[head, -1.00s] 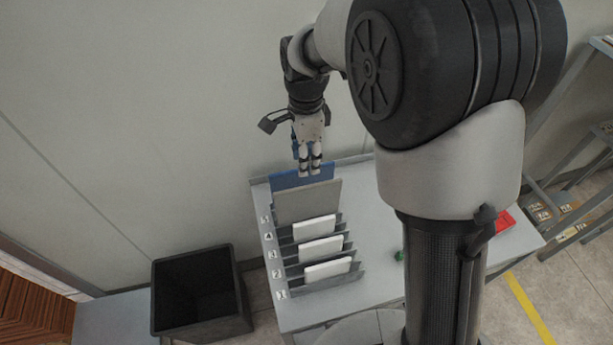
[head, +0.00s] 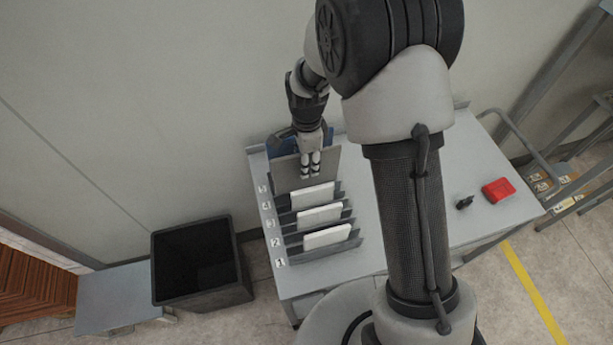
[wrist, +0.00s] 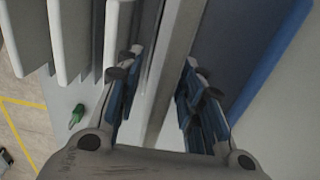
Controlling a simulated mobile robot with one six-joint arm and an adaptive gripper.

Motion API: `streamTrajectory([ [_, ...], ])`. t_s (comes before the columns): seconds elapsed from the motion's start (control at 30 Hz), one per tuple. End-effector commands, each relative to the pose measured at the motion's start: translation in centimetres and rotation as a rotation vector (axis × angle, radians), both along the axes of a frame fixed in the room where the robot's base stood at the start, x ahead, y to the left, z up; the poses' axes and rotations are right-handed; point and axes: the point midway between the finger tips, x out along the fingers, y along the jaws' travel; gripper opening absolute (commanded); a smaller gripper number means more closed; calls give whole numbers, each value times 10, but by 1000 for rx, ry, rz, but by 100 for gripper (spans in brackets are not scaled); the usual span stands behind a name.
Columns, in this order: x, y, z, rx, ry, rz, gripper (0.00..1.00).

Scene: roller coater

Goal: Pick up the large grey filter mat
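The large grey filter mat (head: 286,179) stands upright in the back part of a slotted rack, in front of a blue mat (head: 280,147). My gripper (head: 310,172) is at the mat's upper edge, pointing down. In the wrist view, the mat's light edge (wrist: 182,45) runs between the two blue-padded fingers of my gripper (wrist: 160,100). The fingers are apart, one on each side of it, with gaps showing. The blue mat (wrist: 262,65) is to the right of the fingers there.
Several smaller white mats (head: 319,216) stand in the numbered rack (head: 356,242) in front. A black bin (head: 200,300) stands left of the table (head: 300,285). A red object (head: 498,190) and a small dark item (head: 464,202) lie at the table's right.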

Motion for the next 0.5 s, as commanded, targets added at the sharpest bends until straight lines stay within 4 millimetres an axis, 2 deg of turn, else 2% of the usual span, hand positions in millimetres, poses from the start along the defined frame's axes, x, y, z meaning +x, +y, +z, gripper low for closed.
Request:
streamTrajectory([
  [0.03, 0, 0, -9, 0, 1, 0, 35],
  [0.13, 0, 1, -17, 0, 0, 0, 35],
  [0.4, 1, 1, -19, 0, -2, 1, 35],
  [0.5, 1, 1, -19, 0, -2, 1, 28],
])
